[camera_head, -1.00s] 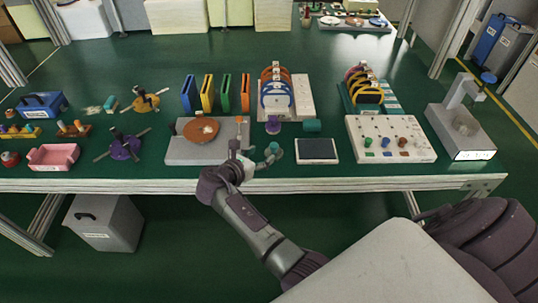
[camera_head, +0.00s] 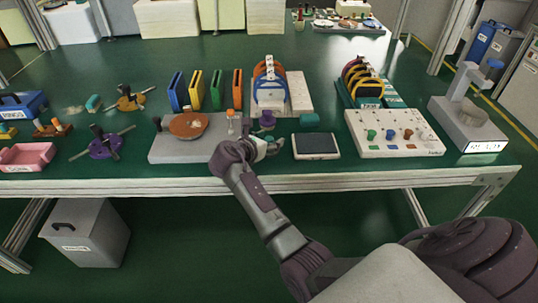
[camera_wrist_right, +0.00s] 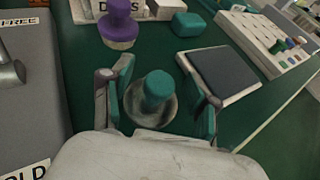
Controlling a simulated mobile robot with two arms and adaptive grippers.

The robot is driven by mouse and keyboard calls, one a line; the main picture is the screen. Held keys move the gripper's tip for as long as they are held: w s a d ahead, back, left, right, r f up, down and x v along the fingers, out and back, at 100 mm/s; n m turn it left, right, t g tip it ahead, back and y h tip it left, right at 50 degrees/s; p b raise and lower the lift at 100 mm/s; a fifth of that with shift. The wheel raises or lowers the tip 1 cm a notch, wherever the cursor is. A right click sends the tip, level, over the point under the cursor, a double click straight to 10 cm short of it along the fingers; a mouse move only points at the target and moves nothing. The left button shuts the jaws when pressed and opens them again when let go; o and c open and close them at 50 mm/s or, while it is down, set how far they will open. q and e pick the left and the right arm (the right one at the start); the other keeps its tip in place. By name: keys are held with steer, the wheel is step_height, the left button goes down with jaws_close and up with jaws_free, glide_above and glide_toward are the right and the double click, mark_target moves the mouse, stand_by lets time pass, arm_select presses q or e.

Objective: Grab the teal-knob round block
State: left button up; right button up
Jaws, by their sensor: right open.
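The teal-knob round block (camera_wrist_right: 152,97) stands upright on the green tabletop in the right wrist view, with a teal knob on a greyish round base. My right gripper (camera_wrist_right: 158,90) is open around it, one teal-padded finger on each side, with visible gaps to the knob. In the head view my right gripper (camera_head: 268,147) is at the table's front part, between the grey plate and the dark-topped pad, and mostly hides the block. My left gripper is not in view.
A purple-knob round block (camera_wrist_right: 119,24) stands just beyond, and a teal block (camera_wrist_right: 186,24) lies behind the dark-topped pad (camera_wrist_right: 219,75). The grey plate (camera_head: 180,153) is close on the left. A white board with coloured knobs (camera_head: 394,133) is to the right.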

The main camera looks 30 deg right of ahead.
jaws_close()
stand_by(0.3)
steer(key=shift+r, duration=0.1)
